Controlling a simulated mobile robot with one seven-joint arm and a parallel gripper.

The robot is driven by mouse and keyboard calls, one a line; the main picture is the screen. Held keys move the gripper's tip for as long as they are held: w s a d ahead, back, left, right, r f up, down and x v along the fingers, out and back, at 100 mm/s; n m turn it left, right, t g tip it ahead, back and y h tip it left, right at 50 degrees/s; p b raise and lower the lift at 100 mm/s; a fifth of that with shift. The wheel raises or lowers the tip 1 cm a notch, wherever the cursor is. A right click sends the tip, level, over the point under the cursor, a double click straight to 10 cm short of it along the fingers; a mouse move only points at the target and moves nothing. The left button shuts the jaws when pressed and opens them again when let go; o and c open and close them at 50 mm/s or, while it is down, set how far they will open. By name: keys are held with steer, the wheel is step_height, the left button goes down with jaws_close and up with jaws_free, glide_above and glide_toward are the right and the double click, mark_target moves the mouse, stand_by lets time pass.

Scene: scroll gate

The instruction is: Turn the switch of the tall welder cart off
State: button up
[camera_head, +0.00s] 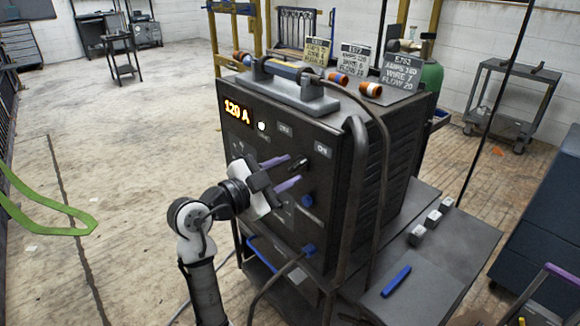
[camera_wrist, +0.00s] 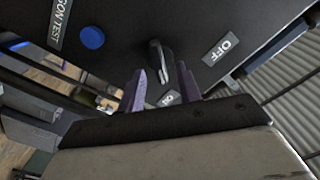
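The tall welder cart's dark box (camera_head: 290,205) stands in the middle of the head view, with a lit display (camera_head: 237,110) reading 120 A. The black switch (camera_wrist: 158,58) is on its front panel, with an OFF label (camera_wrist: 221,51) to its right and an ON label (camera_wrist: 168,98) just below it in the wrist view. The switch's lower end points roughly toward ON. My gripper (camera_head: 296,171) is open at the panel, its purple fingers on either side of the switch. I cannot tell whether either finger touches it.
A blue button (camera_wrist: 92,38) is on the panel near the switch. A handle and cable (camera_head: 290,75) top the box, with orange rolls and label cards behind. A lower shelf holds a blue tool (camera_head: 396,281). A grey cart (camera_head: 510,95) stands back right. Floor at left is open.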

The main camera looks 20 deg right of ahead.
steer(key=shift+x, duration=0.85)
steer(key=shift+c, duration=0.2)
jaws_close()
